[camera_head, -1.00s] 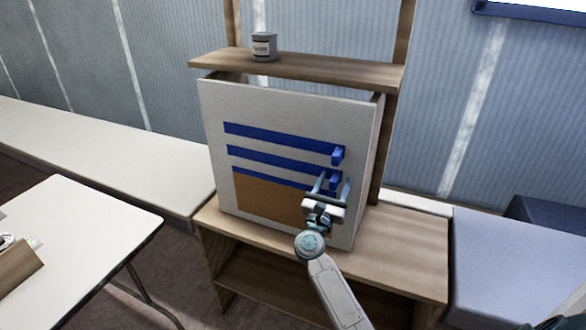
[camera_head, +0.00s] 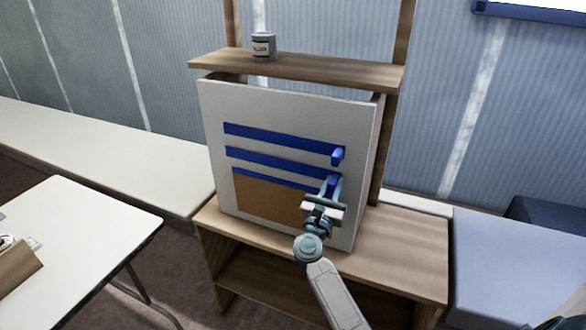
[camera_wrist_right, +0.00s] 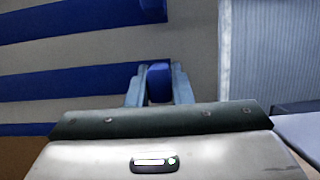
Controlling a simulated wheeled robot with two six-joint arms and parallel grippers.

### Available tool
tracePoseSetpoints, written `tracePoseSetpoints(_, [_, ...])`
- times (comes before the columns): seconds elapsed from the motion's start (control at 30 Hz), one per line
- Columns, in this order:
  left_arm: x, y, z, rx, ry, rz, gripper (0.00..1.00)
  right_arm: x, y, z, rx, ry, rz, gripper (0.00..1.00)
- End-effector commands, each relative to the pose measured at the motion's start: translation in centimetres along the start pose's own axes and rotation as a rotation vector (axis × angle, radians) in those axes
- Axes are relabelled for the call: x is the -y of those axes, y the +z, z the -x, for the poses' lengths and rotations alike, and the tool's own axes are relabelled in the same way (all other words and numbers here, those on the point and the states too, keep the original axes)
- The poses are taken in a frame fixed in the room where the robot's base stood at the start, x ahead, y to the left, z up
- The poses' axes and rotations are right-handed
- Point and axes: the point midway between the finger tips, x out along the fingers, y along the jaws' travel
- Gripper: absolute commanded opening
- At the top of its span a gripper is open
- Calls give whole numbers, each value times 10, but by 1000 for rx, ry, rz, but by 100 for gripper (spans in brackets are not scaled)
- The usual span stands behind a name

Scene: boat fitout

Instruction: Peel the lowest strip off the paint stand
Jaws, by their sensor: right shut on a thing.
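The pale paint stand (camera_head: 285,108) stands upright with three blue strips across its face, above an orange-brown patch (camera_head: 265,197). The top strip (camera_head: 270,135) ends at the right in a blue tab (camera_head: 338,155). The middle strip (camera_head: 270,159) lies below it. The lowest strip (camera_head: 262,176) borders the brown patch; its right end is hidden behind my right gripper. My right gripper (camera_head: 332,184) is shut on a blue tab (camera_wrist_right: 158,82), which in the right wrist view lines up with the end of the middle strip. All three strips lie flat. My left gripper is not in view.
A wooden shelf (camera_head: 300,70) with a grey can (camera_head: 263,46) sits above the stand. The stand rests on a wooden bench (camera_head: 400,245). A white table (camera_head: 90,220) is at left, a blue-grey cushion (camera_head: 520,250) at right.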

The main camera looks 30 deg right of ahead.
Motion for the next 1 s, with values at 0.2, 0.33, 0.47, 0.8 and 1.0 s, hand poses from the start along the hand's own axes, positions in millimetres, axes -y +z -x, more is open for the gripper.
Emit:
tracePoseSetpoints(0.2, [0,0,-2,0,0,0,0,0,2,9,-1,0,0,0])
tracePoseSetpoints(0.33, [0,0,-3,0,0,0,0,0,4,14,0,0,0,0])
tracePoseSetpoints(0.47, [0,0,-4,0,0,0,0,0,6,19,-1,0,1,0])
tracePoseSetpoints(0.8, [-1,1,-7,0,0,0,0,0,11,37,-2,1,-2,0])
tracePoseSetpoints(1.0, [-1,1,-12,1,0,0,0,0,19,60,-2,0,-1,0])
